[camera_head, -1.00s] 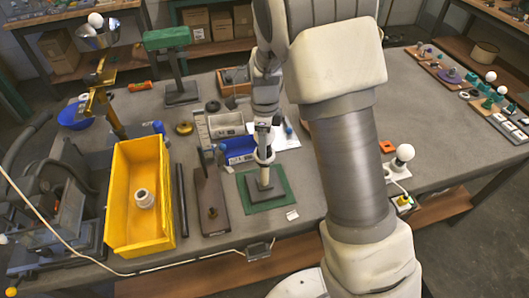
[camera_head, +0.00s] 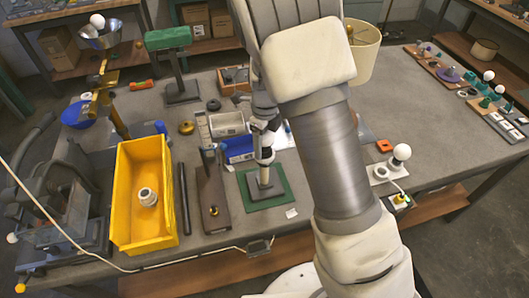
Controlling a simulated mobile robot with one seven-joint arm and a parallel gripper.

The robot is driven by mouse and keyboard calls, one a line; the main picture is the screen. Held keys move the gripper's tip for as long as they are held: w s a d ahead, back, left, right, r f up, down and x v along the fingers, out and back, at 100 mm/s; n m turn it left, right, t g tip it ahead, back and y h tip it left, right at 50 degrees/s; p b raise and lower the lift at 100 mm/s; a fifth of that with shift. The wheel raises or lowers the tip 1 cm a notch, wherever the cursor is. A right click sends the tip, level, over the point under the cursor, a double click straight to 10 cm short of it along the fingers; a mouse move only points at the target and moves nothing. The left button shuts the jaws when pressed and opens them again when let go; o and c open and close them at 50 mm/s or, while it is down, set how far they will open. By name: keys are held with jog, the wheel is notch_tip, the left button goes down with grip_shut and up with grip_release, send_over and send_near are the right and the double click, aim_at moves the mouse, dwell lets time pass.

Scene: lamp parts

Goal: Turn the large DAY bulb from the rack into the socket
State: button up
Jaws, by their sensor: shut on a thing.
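My gripper (camera_head: 265,140) points down above the green mat, left of my large arm links. Right under the bulb stands a pale upright socket post (camera_head: 264,176) on a dark base plate (camera_head: 266,193), set on the green mat (camera_head: 284,200). The bulb and the post line up, but I cannot tell whether the thread is engaged. No lettering on the bulb is readable.
A yellow bin (camera_head: 127,235) holding a white round part stands at left. A brown board (camera_head: 211,192) with an upright lies beside the mat. Another white bulb (camera_head: 402,152) sits in a white holder at right. A cream lampshade (camera_head: 363,52) is behind my arm.

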jog(key=shift+s+f+m+p, duration=0.1)
jog(key=shift+f+m+p, duration=0.05)
jog(key=shift+m+p, duration=1.45)
jog(key=shift+m+b, duration=0.3)
jog(key=shift+m+p, duration=0.4)
jog(key=shift+p, duration=0.1)
jog(key=shift+m+p, duration=1)
jog(key=shift+m, duration=2)
